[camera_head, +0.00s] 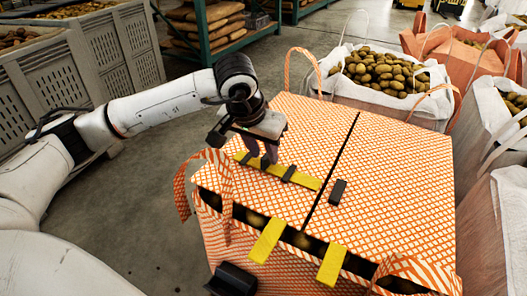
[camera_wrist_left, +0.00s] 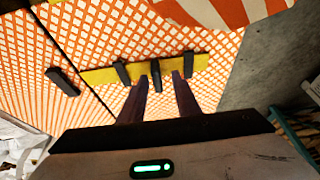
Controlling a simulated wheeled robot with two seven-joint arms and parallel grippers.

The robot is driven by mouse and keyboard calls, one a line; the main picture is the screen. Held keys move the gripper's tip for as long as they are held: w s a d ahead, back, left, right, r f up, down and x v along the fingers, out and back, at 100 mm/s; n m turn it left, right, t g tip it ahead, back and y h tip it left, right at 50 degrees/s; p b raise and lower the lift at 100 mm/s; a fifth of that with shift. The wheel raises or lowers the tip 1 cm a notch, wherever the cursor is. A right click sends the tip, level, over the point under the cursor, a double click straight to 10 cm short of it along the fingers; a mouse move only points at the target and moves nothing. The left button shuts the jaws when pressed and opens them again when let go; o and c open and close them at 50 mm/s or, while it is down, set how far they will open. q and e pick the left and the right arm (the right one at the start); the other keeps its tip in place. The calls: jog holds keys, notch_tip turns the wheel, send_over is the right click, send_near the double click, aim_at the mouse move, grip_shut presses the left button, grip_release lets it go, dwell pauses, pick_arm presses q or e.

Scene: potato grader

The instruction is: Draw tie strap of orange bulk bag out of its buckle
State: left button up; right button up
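The orange-and-white bulk bag (camera_head: 395,160) has a closed top with a dark seam across it. A yellow tie strap (camera_head: 308,181) lies flat on the left flap, with several black bars across it. It also shows in the left wrist view (camera_wrist_left: 98,76), where a black buckle bar (camera_wrist_left: 156,76) sits between my fingertips. My left gripper (camera_head: 262,160) points down over the strap. In the left wrist view its fingers (camera_wrist_left: 161,78) are apart, with gaps beside the bar; contact cannot be told.
Two yellow straps (camera_head: 268,241) (camera_head: 331,265) hang at the bag's front edge. Loop handles (camera_head: 302,66) rise at its corners. A dark block (camera_head: 232,280) shows at the lower front. Potato-filled white bags (camera_head: 390,72) stand behind. Grey crates (camera_head: 100,55) stand left; floor between is clear.

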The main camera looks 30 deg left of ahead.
pick_arm(q)
jog(key=v, duration=1)
jog(key=shift+f, duration=0.1)
